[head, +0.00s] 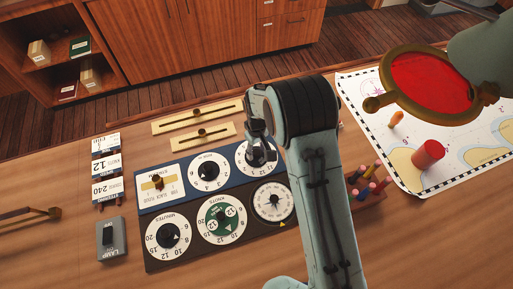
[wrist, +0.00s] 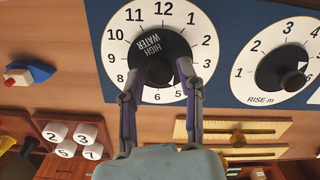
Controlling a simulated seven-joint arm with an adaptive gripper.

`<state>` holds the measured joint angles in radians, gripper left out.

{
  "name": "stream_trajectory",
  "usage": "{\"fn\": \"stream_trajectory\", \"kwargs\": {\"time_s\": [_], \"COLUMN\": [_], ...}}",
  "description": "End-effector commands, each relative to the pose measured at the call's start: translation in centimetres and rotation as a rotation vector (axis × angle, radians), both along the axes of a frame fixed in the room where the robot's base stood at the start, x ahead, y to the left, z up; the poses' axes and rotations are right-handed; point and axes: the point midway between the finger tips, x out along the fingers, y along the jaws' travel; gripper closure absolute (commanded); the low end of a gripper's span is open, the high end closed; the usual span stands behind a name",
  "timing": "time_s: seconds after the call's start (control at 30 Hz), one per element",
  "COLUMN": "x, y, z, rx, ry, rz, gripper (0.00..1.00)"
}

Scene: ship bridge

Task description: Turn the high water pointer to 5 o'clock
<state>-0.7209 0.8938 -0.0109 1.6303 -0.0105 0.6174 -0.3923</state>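The high water dial (wrist: 116,48) is a white clock face with a black hub labelled HIGH WATER, filling the upper middle of the wrist view. A dark round knob (wrist: 160,73) stands at the hub's centre. In the head view the dial (head: 243,161) is at the right end of the blue panel, partly covered by my gripper (head: 258,150). In the wrist view my gripper (wrist: 158,76) has its fingers apart on either side of the knob, with a gap seeming to show. The fingers hide parts of the lower face.
A RISE m dial (wrist: 250,72) is close on the right in the wrist view. Brass sliders (head: 198,116) lie behind the panel. A black panel (head: 185,247) with more dials lies in front. A pen holder (head: 371,198) and a chart (head: 480,165) are to the right.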

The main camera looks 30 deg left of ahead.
Motion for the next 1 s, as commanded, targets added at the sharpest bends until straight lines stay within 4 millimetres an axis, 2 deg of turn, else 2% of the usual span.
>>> {"fn": "stream_trajectory", "kwargs": {"time_s": [0.3,0.4,0.57,0.8,1.0], "x": [0.0,0.0,0.1,0.1,0.0], "y": [0.0,0.0,0.1,0.0,0.0], "z": [0.1,0.8,3.8,9.2,11.7], "rx": [0.000,0.000,0.004,0.003,0.000], "ry": [0.000,-0.001,-0.004,-0.003,-0.001], "rz": [0.001,0.001,0.001,0.000,0.000], "gripper": [0.48,0.48,0.48,0.48,0.48]}}
